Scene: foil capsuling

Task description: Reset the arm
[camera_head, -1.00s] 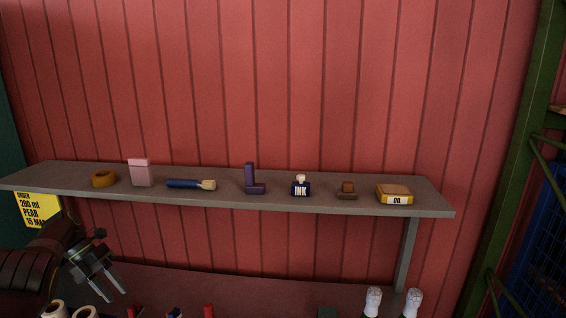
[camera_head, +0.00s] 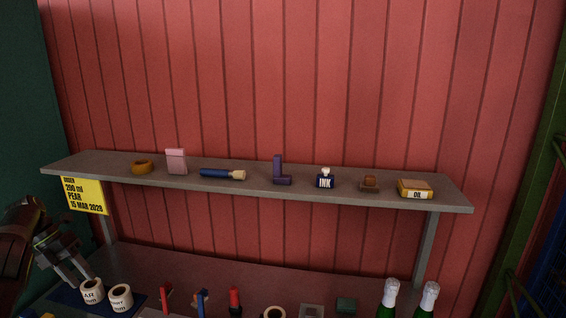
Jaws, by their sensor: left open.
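My left gripper (camera_head: 72,268) is at the lower left, in front of the lower surface and close to two white rolls or cups with dark lettering. Its fingers point down and to the right. They are apart, with nothing seen between them. The fingertips are near the left lettered white item (camera_head: 92,291); I cannot tell whether they touch. My right gripper does not show.
A grey shelf (camera_head: 250,189) holds small items, among them an ink bottle (camera_head: 325,178) and an oil tin (camera_head: 415,189). Below stand a second white item (camera_head: 120,297), a red-topped item (camera_head: 235,300) and two bottles (camera_head: 389,298). A yellow sign (camera_head: 85,195) hangs at left.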

